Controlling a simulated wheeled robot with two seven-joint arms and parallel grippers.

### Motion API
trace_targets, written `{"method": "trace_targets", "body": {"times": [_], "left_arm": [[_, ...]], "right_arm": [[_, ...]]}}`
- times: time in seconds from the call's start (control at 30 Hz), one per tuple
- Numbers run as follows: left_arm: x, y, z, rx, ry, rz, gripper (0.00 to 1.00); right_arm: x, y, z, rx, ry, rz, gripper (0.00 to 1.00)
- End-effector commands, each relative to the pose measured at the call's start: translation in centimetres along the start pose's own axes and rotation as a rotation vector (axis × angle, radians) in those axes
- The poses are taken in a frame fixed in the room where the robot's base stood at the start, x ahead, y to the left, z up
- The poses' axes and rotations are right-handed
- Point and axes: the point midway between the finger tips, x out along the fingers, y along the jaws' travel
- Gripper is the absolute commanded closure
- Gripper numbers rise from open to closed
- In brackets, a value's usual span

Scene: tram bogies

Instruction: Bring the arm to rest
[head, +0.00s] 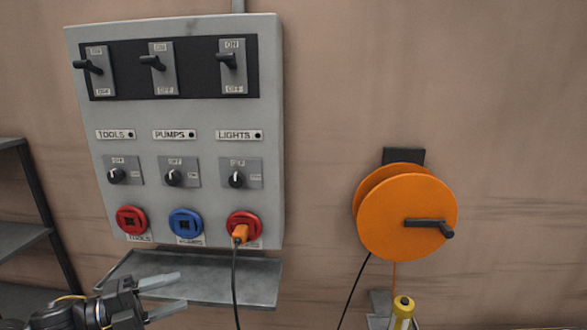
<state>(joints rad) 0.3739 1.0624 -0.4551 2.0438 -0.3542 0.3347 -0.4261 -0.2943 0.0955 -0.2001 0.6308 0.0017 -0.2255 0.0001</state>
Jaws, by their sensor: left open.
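My left gripper (161,296) is in the lower left of the head view, in front of the grey shelf below the wall panel. Its two fingers point right and are spread apart, with nothing between them. Part of my left arm shows at the bottom left corner. My right gripper is not in the view. The grey control panel (190,120) hangs on the wall above the left gripper. It carries three switches, three knobs and three sockets. An orange plug (240,233) with a black cable sits in the red socket (243,221) under LIGHTS.
The grey shelf (230,285) juts out under the panel. An orange cable reel (400,213) with a black crank is on the wall at right. A yellow-topped object (402,310) stands below it. Dark shelving (22,240) is at far left. The black cable hangs down past the shelf.

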Motion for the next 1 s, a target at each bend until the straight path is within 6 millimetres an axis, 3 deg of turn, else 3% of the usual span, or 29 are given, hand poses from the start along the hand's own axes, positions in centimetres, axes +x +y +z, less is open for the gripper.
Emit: {"method": "trace_targets", "body": {"times": [0.13, 0.37, 0.63, 0.77, 0.9, 1.0], "left_arm": [[0.3, 1.4, -0.1, -0.063, -0.073, -0.009, 0.44], [1.6, 4.5, -0.3, -0.211, -0.224, -0.023, 0.44], [1.9, 10.9, -1.5, -0.556, -0.542, -0.03, 0.44], [-0.3, 16.6, -3.9, -0.863, -0.819, -0.004, 0.44], [-4.3, 22.5, -8.3, -1.193, -1.124, 0.06, 0.44], [-6.6, 25.1, -11.6, -1.36, -1.279, 0.107, 0.44]], "right_arm": [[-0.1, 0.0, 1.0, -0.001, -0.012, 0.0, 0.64], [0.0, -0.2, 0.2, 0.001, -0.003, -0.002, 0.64], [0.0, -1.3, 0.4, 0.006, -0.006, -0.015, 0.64], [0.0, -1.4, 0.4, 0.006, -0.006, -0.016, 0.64], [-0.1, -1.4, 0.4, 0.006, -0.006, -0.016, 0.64], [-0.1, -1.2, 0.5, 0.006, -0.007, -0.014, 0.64]]}}
